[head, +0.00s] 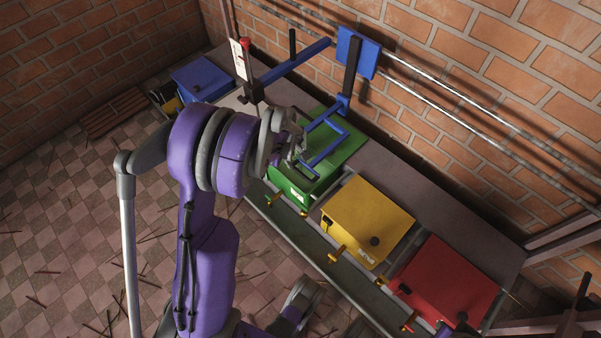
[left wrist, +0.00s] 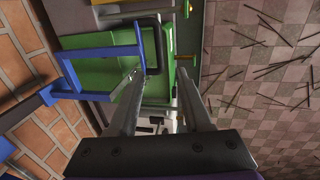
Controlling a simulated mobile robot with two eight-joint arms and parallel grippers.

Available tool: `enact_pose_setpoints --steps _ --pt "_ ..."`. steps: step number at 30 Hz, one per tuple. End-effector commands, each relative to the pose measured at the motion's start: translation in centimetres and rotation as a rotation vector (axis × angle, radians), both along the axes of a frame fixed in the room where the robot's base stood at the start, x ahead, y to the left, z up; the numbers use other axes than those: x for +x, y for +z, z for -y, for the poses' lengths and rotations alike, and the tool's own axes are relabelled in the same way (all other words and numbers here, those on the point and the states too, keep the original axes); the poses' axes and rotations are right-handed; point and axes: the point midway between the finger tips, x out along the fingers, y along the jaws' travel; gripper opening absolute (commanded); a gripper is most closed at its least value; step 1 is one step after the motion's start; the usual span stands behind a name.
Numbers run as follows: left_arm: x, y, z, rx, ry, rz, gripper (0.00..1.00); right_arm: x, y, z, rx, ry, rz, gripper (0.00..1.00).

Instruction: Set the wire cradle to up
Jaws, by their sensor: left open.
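The wire cradle appears to be the blue rectangular frame (head: 326,155) over the green extruder box (head: 290,190). It is joined to a blue and black upright at the wall side and looks lowered, close above the box's top. In the left wrist view the blue frame (left wrist: 100,53) reaches in from the left over the green box (left wrist: 115,76). My left gripper (head: 301,158) is at the frame's free end, partly hidden by my own wrist. In the wrist view its two fingers (left wrist: 160,77) are apart with nothing held; one fingertip is close to the frame's end, contact unclear.
A yellow box (head: 368,215) and a red box (head: 450,280) stand along the same bench (head: 420,195). A blue box (head: 202,78) is at the far end. A blue panel (head: 357,52) on a black post rises behind. Sticks litter the tiled floor (head: 60,245).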

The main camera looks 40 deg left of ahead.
Motion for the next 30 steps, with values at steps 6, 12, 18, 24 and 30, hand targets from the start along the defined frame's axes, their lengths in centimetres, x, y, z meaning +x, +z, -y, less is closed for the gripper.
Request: enact_pose_setpoints --steps 6,12,18,24,30 --pt "0.7 -3.2 0.0 -0.001 0.002 -0.001 0.49 0.1 -1.1 0.0 0.0 0.0 -0.004 0.0" --pt "1.4 -7.1 0.1 0.0 0.001 -0.001 0.49 0.3 -2.3 0.0 0.0 0.0 -0.007 0.0" --pt "1.9 -9.6 0.2 0.0 0.0 -0.001 0.49 0.4 -3.0 0.0 0.0 0.0 -0.01 0.0" --pt "2.1 -10.4 0.2 0.0 0.0 0.0 0.49 0.4 -3.2 0.0 0.0 0.0 -0.01 0.0" --pt "2.1 -10.3 0.2 0.0 0.0 0.0 0.49 0.4 -3.2 0.0 0.0 0.0 -0.01 0.0"
